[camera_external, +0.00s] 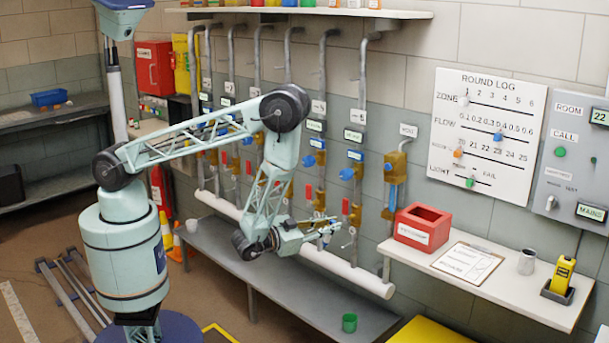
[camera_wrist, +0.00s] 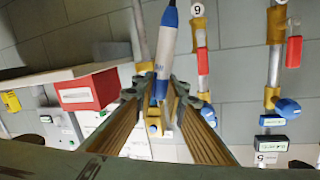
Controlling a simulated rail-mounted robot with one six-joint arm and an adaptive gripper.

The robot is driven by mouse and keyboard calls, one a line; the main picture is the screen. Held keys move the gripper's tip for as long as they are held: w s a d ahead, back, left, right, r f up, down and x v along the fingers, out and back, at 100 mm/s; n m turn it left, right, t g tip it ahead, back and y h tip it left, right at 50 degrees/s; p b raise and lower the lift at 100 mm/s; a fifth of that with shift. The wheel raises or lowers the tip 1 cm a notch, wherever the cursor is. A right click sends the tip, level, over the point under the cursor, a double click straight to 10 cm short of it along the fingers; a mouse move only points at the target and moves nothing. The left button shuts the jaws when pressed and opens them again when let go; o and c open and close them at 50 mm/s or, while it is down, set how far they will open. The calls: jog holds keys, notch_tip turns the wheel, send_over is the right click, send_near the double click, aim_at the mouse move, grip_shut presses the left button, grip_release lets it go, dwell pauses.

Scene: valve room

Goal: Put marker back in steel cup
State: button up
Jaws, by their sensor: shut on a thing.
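In the wrist view, a marker (camera_wrist: 165,48) with a pale grey barrel and blue ends stands lengthwise between my fingers. My gripper (camera_wrist: 158,100) is shut on it. In the external view my gripper (camera_external: 325,232) is in front of the wall pipes, above the white horizontal pipe and left of the wall shelf. The marker is too small to make out clearly there. The steel cup (camera_external: 527,261) stands upright on the right part of the white shelf, well to the right of my gripper. The inside of the cup is hard to see.
The white shelf (camera_external: 480,290) also holds a red box (camera_external: 421,227), a clipboard (camera_external: 467,262) and a yellow device (camera_external: 561,275) right of the cup. Valved pipes line the wall behind my gripper. A green cup (camera_external: 349,322) stands on the low grey bench.

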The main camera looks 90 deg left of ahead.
jog(key=shift+w+r, duration=0.15)
jog(key=shift+w, duration=0.3)
jog(key=w+r+m+t+h, duration=0.2)
jog(key=w+r+m+h, duration=0.3)
jog(key=w+r, duration=1.1)
notch_tip(320, 180, up, 5)
jog(key=h, duration=0.3)
jog(key=shift+w+f+m, duration=0.15)
jog(key=shift+w+m, duration=0.15)
jog(key=shift+m, duration=0.1)
jog(key=shift+w, duration=0.2)
